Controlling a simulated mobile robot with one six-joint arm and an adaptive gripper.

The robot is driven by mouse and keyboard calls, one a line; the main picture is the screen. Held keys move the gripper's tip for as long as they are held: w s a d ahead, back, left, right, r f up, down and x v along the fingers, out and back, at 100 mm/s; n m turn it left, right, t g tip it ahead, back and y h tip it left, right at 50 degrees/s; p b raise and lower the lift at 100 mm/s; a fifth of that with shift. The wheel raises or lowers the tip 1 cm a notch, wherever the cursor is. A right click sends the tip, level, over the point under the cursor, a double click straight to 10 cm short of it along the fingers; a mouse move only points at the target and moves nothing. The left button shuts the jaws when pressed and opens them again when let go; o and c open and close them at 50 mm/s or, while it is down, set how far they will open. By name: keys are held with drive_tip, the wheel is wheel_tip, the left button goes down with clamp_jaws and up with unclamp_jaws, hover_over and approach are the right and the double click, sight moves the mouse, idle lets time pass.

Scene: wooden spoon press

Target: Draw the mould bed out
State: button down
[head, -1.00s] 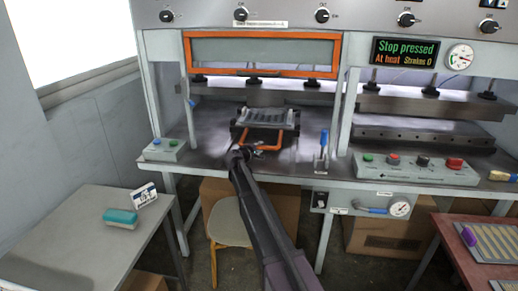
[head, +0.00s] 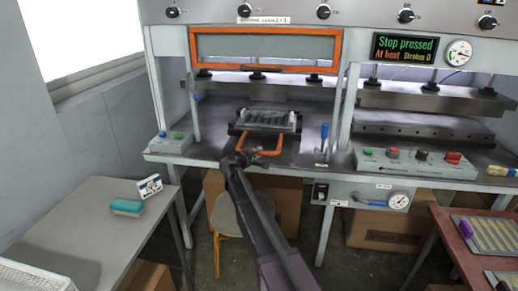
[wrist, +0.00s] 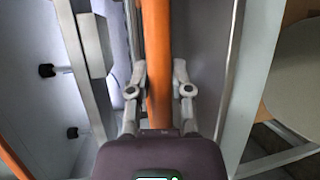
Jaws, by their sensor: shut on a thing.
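The mould bed (head: 268,119) is a grey grooved plate on a dark carrier, on the left press's worktop under the raised orange-framed guard (head: 265,66). An orange loop handle (head: 277,150) sticks out from its front toward me. My gripper (head: 247,158) is at the handle's front bar, near the worktop's front edge. In the wrist view, my gripper (wrist: 161,88) is shut on the orange handle (wrist: 157,50), which runs up between the two grey fingers. The bed itself cannot be made out in the wrist view.
The control box with coloured buttons (head: 415,163) and a blue-handled lever (head: 323,142) stand right of the bed. The display (head: 404,48) reads "Stop pressed", "At heat", "Strokes 0". A stool (head: 229,218) is under the worktop. A grey side table (head: 75,235) is at left.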

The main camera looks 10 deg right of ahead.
drive_tip(key=s+a, duration=0.3)
drive_tip(key=s, duration=0.7)
drive_tip(key=s+a, duration=0.3)
drive_tip(key=s, duration=0.7)
drive_tip(key=shift+a, duration=0.25)
drive_tip(key=c, duration=0.5)
unclamp_jaws()
drive_tip(key=shift+c, duration=0.2)
